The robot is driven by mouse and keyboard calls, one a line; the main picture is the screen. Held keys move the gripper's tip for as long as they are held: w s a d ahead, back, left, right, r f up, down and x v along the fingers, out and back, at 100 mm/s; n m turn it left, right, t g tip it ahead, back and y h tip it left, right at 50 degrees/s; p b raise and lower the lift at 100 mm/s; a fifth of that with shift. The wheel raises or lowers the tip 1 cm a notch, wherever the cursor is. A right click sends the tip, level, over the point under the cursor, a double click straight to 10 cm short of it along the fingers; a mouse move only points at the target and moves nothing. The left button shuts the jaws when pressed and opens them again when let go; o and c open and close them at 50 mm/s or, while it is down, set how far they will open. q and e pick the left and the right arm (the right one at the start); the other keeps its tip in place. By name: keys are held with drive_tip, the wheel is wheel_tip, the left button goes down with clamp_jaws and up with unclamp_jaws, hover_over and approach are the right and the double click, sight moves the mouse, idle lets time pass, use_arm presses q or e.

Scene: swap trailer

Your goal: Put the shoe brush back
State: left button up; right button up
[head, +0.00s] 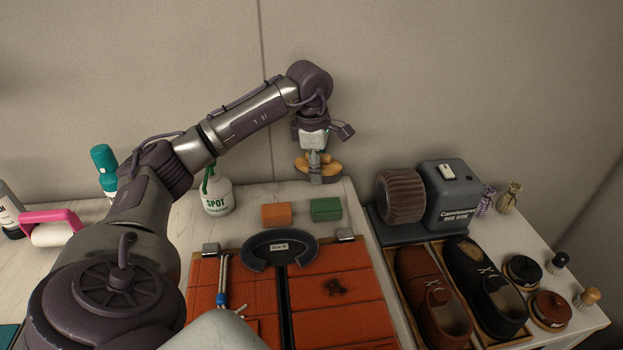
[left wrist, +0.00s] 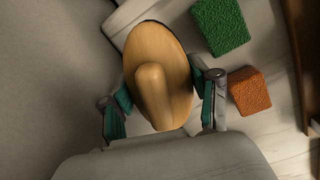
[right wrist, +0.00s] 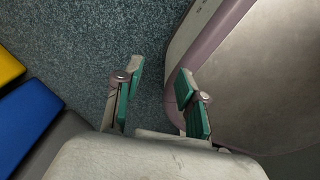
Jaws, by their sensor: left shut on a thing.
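The shoe brush (head: 330,165) has an oval wooden body and is held above the back of the counter, near the wall. My left gripper (head: 315,168) is shut on it. In the left wrist view the brush (left wrist: 172,58) shows its wooden top and rounded knob between the two fingers of my left gripper (left wrist: 165,96). Its bristles are hidden there. My right gripper (right wrist: 159,74) shows only in the right wrist view, open and empty over a dark carpeted floor.
A shoe-shine machine (head: 450,194) stands right, with shoes (head: 484,277) in front. A spot-cleaner bottle (head: 217,196) stands left. The wall is close behind.

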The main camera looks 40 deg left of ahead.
sight(312, 191)
use_arm(q)
drive_tip(key=shift+s+a+f, duration=0.3)
drive_tip(key=shift+a+f, duration=0.15)
drive_tip(key=shift+a, duration=0.3)
drive_tip(key=shift+f, duration=0.25)
wheel_tip(312, 191, down, 4)
drive_tip(key=shift+r, duration=0.2)
use_arm(e)
drive_tip(key=shift+a+r, duration=0.2)
drive_tip(key=shift+a, duration=0.4)
use_arm(q)
drive_tip(key=shift+f, duration=0.1)
use_arm(e)
drive_tip(key=shift+f, duration=0.1)
use_arm(q)
drive_tip(key=o, duration=0.8)
drive_tip(key=shift+o, duration=0.2)
use_arm(e)
drive_tip(key=shift+d, duration=0.1)
